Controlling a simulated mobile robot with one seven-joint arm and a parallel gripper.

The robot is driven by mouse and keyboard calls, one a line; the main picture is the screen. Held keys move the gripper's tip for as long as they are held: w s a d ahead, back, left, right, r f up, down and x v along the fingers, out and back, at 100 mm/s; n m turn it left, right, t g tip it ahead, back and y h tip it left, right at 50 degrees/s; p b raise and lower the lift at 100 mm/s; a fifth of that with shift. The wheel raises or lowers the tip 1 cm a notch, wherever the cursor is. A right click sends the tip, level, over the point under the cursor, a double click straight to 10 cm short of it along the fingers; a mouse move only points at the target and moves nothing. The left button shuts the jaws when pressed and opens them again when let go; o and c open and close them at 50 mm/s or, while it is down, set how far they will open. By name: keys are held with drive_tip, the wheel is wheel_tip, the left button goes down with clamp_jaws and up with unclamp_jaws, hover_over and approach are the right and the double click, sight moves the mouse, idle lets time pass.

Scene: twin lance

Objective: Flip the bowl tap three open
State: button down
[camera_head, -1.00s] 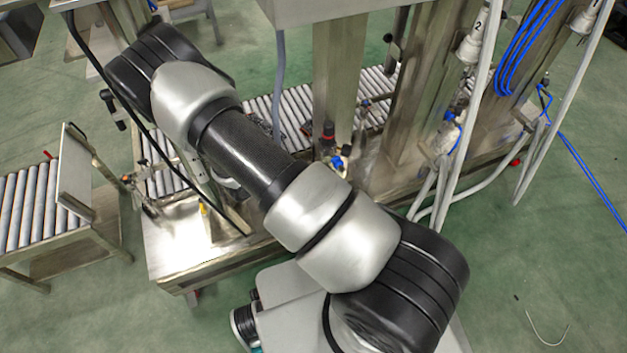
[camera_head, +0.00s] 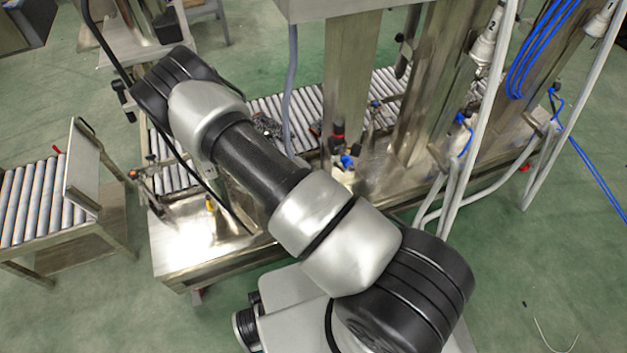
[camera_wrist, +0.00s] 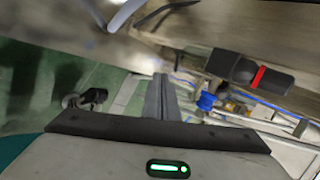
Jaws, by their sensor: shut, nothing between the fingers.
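My gripper (camera_wrist: 160,97) shows in the wrist view with its two grey fingers together and nothing between them. In the head view it is hidden behind my arm. I cannot make out for certain which part is bowl tap three. A black cylinder with a red band (camera_wrist: 255,76) lies to the right of the fingertips in the wrist view, and a blue fitting (camera_wrist: 206,101) is closer to them. What looks like the same black and red part (camera_head: 337,137) and blue fitting (camera_head: 347,162) stand by the steel column in the head view. No contact shows.
A steel machine frame (camera_head: 175,257) with a roller conveyor (camera_head: 300,125) stands ahead. Steel columns (camera_head: 350,70) and white hoses (camera_head: 487,110) rise to the right. A roller table (camera_head: 35,200) stands at the left. Green floor is free at lower left and right.

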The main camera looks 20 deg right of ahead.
sight(344, 171)
drive_tip(key=w+d+f+b, duration=0.2)
drive_tip(key=w+d+f, duration=0.1)
drive_tip(key=d, duration=0.4)
drive_tip(key=shift+f, duration=0.2)
drive_tip(key=shift+s+d+p, duration=0.2)
drive_tip(key=shift+d+p, duration=0.2)
drive_tip(key=shift+d, duration=0.05)
idle(0.7)
drive_tip(key=shift+d, duration=0.3)
drive_tip(key=shift+s+d+p, duration=0.1)
drive_tip(key=shift+d+p, duration=0.5)
drive_tip(key=shift+d, duration=0.6)
drive_tip(key=shift+w+d, duration=0.1)
drive_tip(key=shift+w, duration=0.1)
